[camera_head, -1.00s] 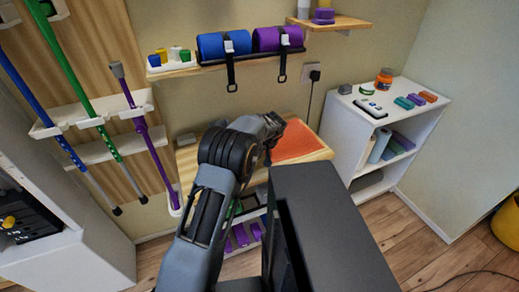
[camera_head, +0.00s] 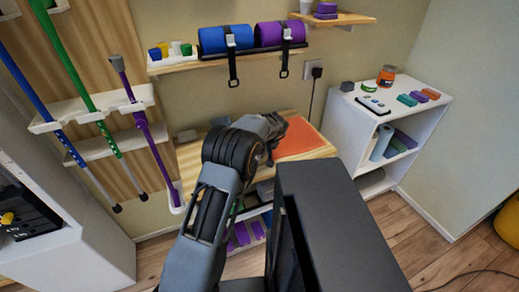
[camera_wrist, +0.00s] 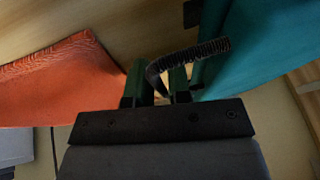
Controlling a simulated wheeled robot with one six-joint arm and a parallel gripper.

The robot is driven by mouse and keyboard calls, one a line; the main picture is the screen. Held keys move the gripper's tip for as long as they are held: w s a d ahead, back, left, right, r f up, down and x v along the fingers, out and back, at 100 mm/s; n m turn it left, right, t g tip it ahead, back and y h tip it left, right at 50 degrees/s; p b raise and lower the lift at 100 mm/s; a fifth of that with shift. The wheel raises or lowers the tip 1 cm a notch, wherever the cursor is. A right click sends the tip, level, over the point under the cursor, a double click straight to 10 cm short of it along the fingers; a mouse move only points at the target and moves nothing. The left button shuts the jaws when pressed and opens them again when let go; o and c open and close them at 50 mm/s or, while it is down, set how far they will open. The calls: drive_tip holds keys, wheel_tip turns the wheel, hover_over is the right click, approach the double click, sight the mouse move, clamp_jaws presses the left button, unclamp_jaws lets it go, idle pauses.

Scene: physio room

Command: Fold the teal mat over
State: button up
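The teal mat (camera_wrist: 268,45) shows at the right of the wrist view, with its near edge close to the right finger. In the head view I cannot make it out; my arm covers that part of the wooden bench (camera_head: 300,161). A dark ribbed curved strip (camera_wrist: 195,53) rises by the fingers and bends right towards the teal mat. I cannot tell what it is or whether it touches the mat.
An orange mat (camera_head: 298,141) lies on the bench; it also shows in the wrist view (camera_wrist: 60,82). A shelf (camera_head: 180,66) with blue and purple rolls hangs above. A white cabinet (camera_head: 345,127) stands right. Poles lean in a rack at left.

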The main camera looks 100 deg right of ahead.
drive_tip(key=shift+r, duration=0.15)
drive_tip(key=v, duration=1.3)
drive_tip(key=shift+a+r, duration=0.15)
drive_tip(key=shift+r, duration=0.15)
drive_tip(key=shift+s, duration=0.15)
